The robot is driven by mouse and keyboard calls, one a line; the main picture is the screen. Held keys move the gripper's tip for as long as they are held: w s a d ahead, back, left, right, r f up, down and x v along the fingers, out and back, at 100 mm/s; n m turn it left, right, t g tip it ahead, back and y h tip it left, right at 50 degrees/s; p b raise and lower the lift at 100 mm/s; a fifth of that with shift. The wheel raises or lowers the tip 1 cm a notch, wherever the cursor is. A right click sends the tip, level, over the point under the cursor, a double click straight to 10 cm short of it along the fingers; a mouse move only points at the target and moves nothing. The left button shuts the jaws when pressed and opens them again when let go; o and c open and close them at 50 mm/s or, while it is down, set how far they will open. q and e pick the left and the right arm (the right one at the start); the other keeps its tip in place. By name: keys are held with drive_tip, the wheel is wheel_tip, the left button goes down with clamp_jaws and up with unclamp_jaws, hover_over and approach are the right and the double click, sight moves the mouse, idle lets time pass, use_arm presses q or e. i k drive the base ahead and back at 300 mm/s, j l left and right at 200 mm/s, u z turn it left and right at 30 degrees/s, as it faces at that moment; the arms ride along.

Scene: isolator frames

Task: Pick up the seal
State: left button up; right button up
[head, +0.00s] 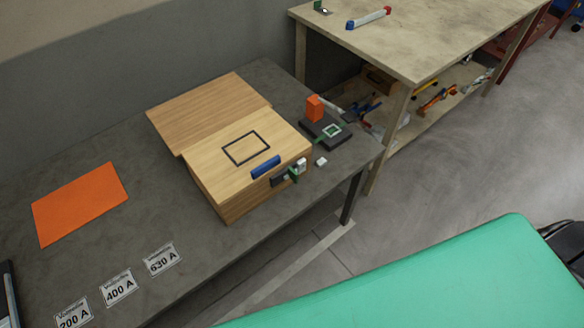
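A thin black rectangular ring (246,148), which looks like the seal, lies flat on the light wooden top of a box (215,165). All of its outline shows, and bare wood shows inside it. Nothing touches it from above. Neither of my grippers is in view.
A blue bar (265,167) lies by the box's front edge, beside a dark, green and white fitting (290,172). A black base (318,136) with an orange block (314,107) stands right of the box. An orange sheet (80,203) and labels (119,288) lie left. A green surface (430,285) fills the lower right.

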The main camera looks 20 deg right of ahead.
sight(319, 163)
drive_tip(key=i+l+u, duration=0.1)
drive_tip(key=l+u, duration=1)
drive_tip(key=u, duration=0.15)
drive_tip(key=k+l, duration=0.1)
drive_tip(key=l, duration=0.3)
drive_tip(key=l+u, duration=0.15)
drive_tip(key=l, duration=0.25)
drive_tip(key=k+l, duration=0.15)
drive_tip(key=l, duration=0.25)
drive_tip(key=k+l+u, duration=0.15)
drive_tip(key=l, duration=0.65)
drive_tip(key=k+l+u, duration=0.15)
drive_tip(key=l, duration=0.25)
